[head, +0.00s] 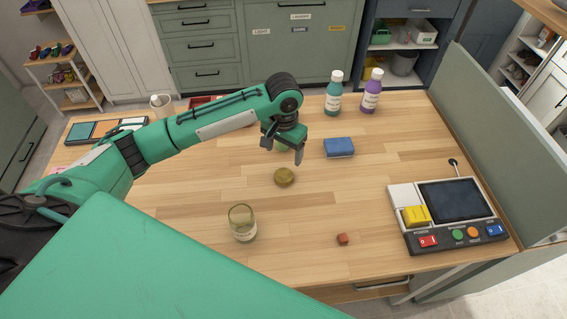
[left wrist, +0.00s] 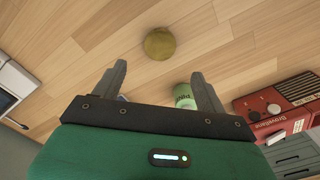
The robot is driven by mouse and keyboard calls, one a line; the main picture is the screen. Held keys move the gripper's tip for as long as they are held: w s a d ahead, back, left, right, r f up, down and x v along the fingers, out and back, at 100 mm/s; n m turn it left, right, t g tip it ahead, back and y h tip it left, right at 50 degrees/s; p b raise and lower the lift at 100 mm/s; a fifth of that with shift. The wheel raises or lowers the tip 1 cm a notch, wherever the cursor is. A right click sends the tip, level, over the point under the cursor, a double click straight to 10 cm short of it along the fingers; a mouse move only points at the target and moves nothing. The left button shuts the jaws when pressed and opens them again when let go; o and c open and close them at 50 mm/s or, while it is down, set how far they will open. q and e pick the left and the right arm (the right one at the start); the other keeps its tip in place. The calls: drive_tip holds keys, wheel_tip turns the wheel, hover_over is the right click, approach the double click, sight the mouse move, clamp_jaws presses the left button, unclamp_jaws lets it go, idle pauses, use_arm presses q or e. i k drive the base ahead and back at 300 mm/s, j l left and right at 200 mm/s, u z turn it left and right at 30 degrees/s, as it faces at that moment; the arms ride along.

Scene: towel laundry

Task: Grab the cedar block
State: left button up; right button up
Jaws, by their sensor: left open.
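A small reddish-brown cube (head: 342,239), which looks like the cedar block, lies on the wooden table near its front edge in the head view. It does not show in the left wrist view. My left gripper (head: 284,154) is open and empty, above the table, farther back and to the left of the cube. Its two fingers also show in the left wrist view (left wrist: 158,72), pointing at a round olive-gold lid (left wrist: 160,43). My right gripper is not in view.
An open glass jar (head: 242,225) stands left of the cube; the lid (head: 284,177) lies behind it. A control console (head: 407,235) sits right. A blue sponge-like block (head: 338,148) and two bottles (head: 333,98) (head: 371,96) are farther back. Table around the cube is clear.

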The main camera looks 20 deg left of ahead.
sight(343, 239)
drive_tip(key=k+l, duration=0.3)
drive_tip(key=k, duration=0.15)
drive_tip(key=k+l, duration=0.3)
drive_tip(key=k, duration=0.15)
drive_tip(key=k+l, duration=0.3)
drive_tip(key=k, duration=0.2)
